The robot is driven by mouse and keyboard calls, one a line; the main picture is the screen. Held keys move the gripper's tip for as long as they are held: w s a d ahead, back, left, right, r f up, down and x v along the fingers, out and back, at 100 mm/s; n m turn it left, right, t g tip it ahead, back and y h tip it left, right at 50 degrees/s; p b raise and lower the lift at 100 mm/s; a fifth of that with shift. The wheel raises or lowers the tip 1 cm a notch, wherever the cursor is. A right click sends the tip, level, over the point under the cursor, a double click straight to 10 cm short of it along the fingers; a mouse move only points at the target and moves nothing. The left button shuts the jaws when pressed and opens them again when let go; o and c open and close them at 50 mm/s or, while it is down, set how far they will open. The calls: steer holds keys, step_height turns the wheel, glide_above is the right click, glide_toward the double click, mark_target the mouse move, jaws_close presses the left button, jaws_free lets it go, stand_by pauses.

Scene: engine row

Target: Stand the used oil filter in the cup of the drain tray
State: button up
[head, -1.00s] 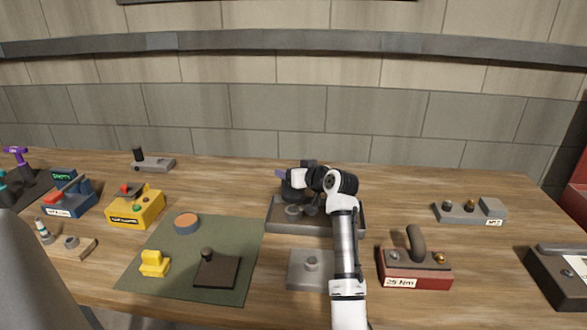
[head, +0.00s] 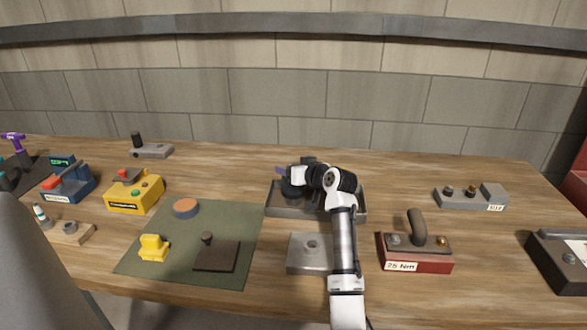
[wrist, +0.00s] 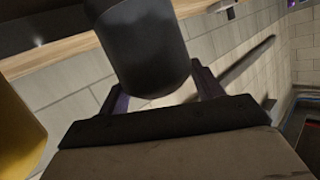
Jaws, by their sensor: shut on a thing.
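My gripper (head: 287,177) is over the back left part of the grey drain tray (head: 278,212), with purple fingers. In the wrist view my gripper (wrist: 160,88) is shut on a dark cylinder, which I take to be the used oil filter (wrist: 140,45). A finger shows on each side of it. In the head view the dark filter (head: 291,189) is small and partly covered by my gripper. I cannot tell whether its lower end touches the tray. The tray's cup is not clearly visible behind my arm and the filter.
A grey block (head: 308,262) stands in front of the tray, and a red box (head: 415,260) with a dark handle is at front right. A green mat (head: 180,240) with several parts lies left. A grey fixture (head: 470,198) stands right. Bare wood lies behind the tray.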

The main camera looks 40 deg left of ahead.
steer(key=shift+r, duration=0.1)
steer(key=o, duration=1.1)
steer(key=shift+d, duration=0.15)
steer(key=b+v, duration=0.4)
steer(key=v, duration=0.9)
steer(key=shift+s+d+b, duration=0.2)
steer(key=shift+d+b, duration=0.1)
